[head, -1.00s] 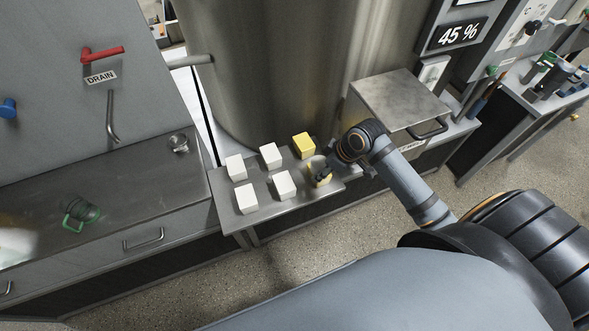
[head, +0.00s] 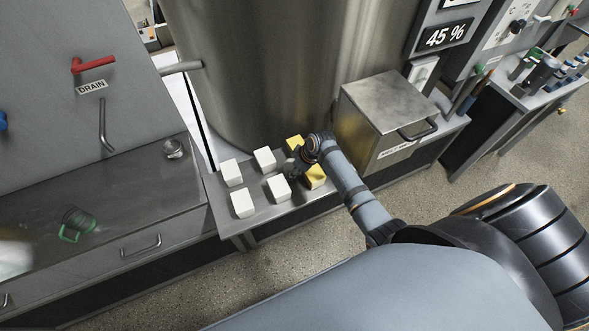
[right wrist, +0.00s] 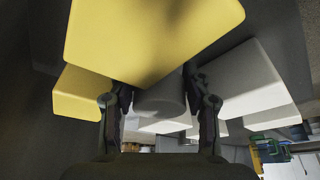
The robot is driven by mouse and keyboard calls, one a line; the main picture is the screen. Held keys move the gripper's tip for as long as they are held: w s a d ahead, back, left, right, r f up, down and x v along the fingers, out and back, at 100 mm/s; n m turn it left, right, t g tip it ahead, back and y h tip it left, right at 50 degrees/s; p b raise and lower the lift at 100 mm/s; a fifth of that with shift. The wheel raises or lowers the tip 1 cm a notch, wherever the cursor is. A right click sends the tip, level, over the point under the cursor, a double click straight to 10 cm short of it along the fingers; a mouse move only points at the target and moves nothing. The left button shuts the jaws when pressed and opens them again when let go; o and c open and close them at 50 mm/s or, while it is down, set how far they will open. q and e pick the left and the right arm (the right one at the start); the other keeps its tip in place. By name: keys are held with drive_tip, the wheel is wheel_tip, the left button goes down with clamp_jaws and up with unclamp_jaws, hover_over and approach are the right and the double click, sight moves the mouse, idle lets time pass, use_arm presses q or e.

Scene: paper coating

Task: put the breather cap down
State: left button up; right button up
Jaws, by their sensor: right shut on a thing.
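My right gripper (head: 292,166) is low over the steel shelf (head: 225,200), among the white and yellow blocks. It is shut on a dark grey round piece, which I take to be the breather cap; it shows between the fingers in the right wrist view (right wrist: 160,98). In the head view the gripper mostly hides the cap. I cannot tell whether the cap touches the shelf. My left gripper is not in view.
White blocks (head: 231,172) stand left of the gripper. One yellow block (head: 294,143) is behind it, another yellow block (head: 316,178) in front and right. A steel box (head: 388,100) stands at right.

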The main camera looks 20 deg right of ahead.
drive_tip(key=shift+f, duration=0.2)
drive_tip(key=shift+f, duration=0.1)
drive_tip(key=o, duration=0.9)
drive_tip(key=shift+c, duration=0.2)
